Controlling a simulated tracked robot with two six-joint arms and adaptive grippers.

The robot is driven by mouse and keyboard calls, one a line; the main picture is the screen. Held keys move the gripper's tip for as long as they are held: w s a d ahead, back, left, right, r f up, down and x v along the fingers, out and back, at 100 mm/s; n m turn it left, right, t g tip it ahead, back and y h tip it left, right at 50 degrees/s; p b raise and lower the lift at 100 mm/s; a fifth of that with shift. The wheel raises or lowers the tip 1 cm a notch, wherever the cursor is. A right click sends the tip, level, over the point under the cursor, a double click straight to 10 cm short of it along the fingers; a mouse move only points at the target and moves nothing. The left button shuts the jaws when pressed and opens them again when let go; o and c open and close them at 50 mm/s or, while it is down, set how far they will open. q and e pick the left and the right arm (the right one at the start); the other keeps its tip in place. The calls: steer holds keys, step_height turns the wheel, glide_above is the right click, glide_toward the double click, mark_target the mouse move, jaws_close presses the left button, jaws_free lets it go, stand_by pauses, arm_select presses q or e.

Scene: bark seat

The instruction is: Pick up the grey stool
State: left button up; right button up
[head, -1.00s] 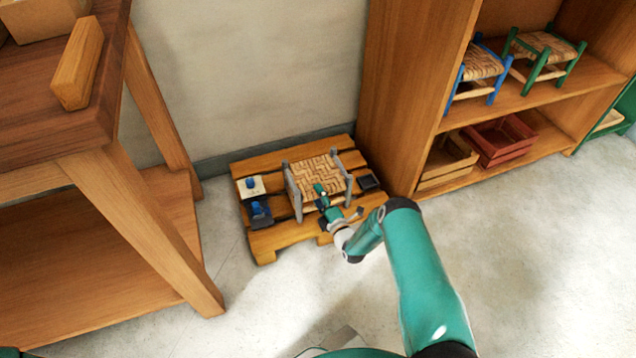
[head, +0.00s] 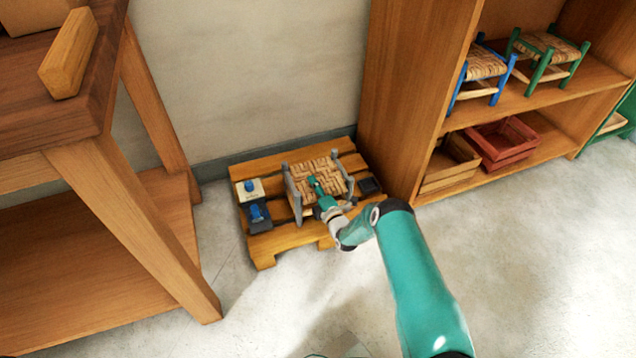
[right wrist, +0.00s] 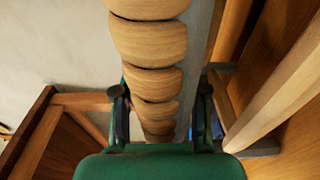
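The grey stool (head: 329,174), with grey legs and a woven straw seat, stands upright on a wooden pallet (head: 284,238) by the wall. My right gripper (head: 315,183) is at the stool's front edge, its tip over the woven seat. In the right wrist view my right gripper (right wrist: 161,92) is open, one finger on each side of the woven seat roll (right wrist: 150,46). A grey stool part shows beside the roll. Contact between fingers and seat cannot be told. My left gripper is not in view.
A wooden table (head: 118,215) stands at left. A shelf (head: 398,100) at right holds a blue stool (head: 482,68), a green stool (head: 547,50) and crates.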

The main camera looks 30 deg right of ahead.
steer(key=shift+f, duration=0.1)
jaws_close()
